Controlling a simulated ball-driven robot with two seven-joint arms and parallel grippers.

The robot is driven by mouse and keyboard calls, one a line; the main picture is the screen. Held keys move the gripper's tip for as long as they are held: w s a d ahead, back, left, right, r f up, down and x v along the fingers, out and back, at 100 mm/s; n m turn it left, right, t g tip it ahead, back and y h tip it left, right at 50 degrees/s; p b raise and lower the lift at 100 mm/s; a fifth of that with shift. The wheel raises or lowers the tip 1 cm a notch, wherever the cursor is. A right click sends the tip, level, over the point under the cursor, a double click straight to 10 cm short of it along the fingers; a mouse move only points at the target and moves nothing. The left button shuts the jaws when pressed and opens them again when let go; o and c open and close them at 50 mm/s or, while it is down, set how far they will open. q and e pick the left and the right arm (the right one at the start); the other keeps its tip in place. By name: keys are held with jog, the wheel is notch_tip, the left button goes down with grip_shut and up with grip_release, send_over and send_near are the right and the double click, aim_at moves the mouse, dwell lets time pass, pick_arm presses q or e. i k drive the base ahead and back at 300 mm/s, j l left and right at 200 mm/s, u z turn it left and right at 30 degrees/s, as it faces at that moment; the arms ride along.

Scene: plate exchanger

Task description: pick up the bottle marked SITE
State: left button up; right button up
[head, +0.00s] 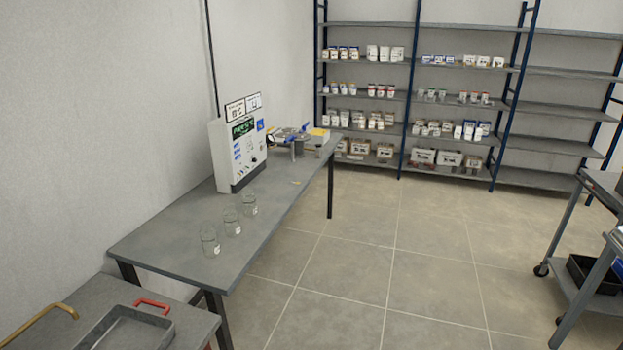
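Three clear glass bottles stand upright in a slanting row on the grey table: a near one (210,241), a middle one (232,223) and a far one (249,206). Each seems to carry a small pale label. The labels are too small to read, so I cannot tell which bottle is marked SITE. Neither of my grippers is in view.
The long grey table (165,244) runs along the left wall and holds a white machine (236,153). Stocked shelves (345,92) stand behind. A cart (577,290) stands right. The middle floor is clear.

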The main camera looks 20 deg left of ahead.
aim_at(248, 196)
jog(key=i+l+u, duration=0.1)
jog(key=i+u, duration=0.15)
jog(key=i, duration=0.3)
jog(key=i+l+u, duration=0.25)
jog(key=i, duration=0.3)
jog(key=i+l+u, duration=0.25)
jog(key=i, duration=0.25)
